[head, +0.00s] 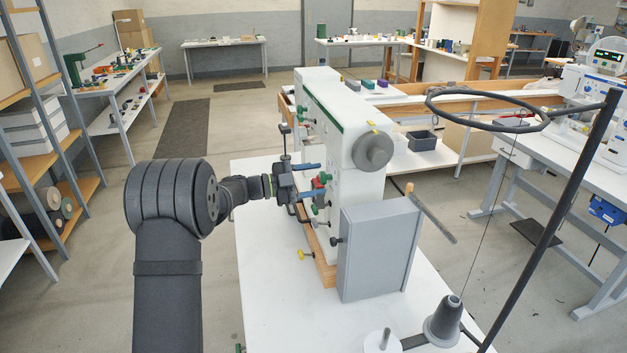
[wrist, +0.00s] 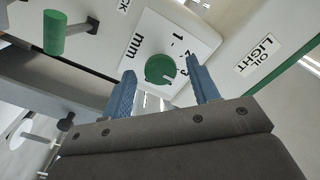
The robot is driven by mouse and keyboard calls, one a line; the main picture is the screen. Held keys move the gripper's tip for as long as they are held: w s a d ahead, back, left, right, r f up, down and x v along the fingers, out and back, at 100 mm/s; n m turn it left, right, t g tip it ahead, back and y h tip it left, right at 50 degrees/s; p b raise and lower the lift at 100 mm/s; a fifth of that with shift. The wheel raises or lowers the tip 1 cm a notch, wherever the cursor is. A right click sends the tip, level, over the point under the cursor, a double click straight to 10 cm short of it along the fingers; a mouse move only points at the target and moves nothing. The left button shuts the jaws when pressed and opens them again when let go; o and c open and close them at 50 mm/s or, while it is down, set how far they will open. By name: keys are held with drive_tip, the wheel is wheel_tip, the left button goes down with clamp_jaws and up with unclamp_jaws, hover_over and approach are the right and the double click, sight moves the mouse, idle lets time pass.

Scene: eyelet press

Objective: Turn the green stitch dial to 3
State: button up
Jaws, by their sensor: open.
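The green stitch dial (wrist: 160,68) sits on a white plate (wrist: 150,32) marked mm, with numbers around it; 1 and 3 are readable at its upper right and right. A small mark shows on the dial's lower right, but its exact setting is unclear. My gripper (wrist: 161,72) is open, its two blue fingers on either side of the dial in the wrist view. I cannot tell whether they touch it. In the head view my gripper (head: 316,180) is at the left face of the white machine (head: 345,130); the dial is hard to make out there.
A grey box (head: 378,252) and a thread stand (head: 442,322) are on the white table (head: 270,290). The table's front left is mostly clear.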

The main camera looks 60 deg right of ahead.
drive_tip(key=v, duration=1.7)
drive_tip(key=shift+r, duration=0.15)
drive_tip(key=x, duration=1.7)
drive_tip(key=shift+s+d, duration=0.1)
